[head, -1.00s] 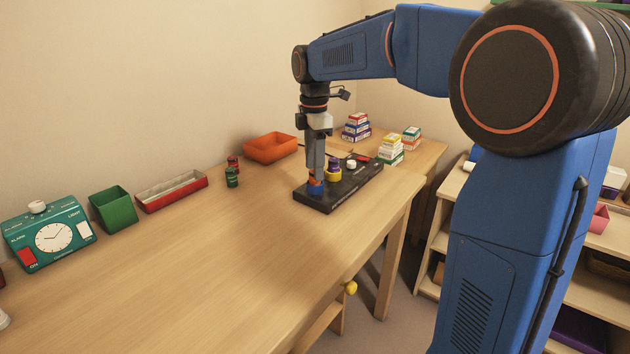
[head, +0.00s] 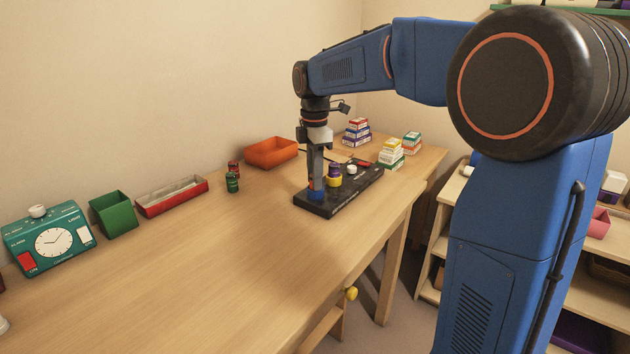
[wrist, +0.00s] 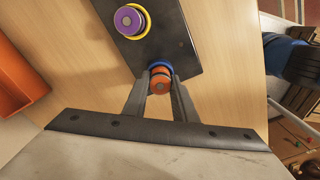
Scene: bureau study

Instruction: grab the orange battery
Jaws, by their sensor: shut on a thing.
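The orange battery (wrist: 160,84) shows in the wrist view between the two fingertips of my gripper (wrist: 160,92). My gripper is shut on it. The battery is at a blue ring (wrist: 161,65) at the near end of the black board (wrist: 178,50); I cannot tell whether it sits fully in the ring. In the head view my gripper (head: 317,188) points straight down over the same end of the black board (head: 335,207), at the blue ring (head: 316,196). The battery is hidden there by the fingers.
A purple battery (wrist: 130,20) stands in a yellow ring on the board. An orange tray (head: 271,152), red and green batteries (head: 232,182), a red tray (head: 172,196), a green bin (head: 113,214) and a teal clock (head: 49,238) line the wall. Box stacks (head: 391,153) stand behind the board. The front tabletop is clear.

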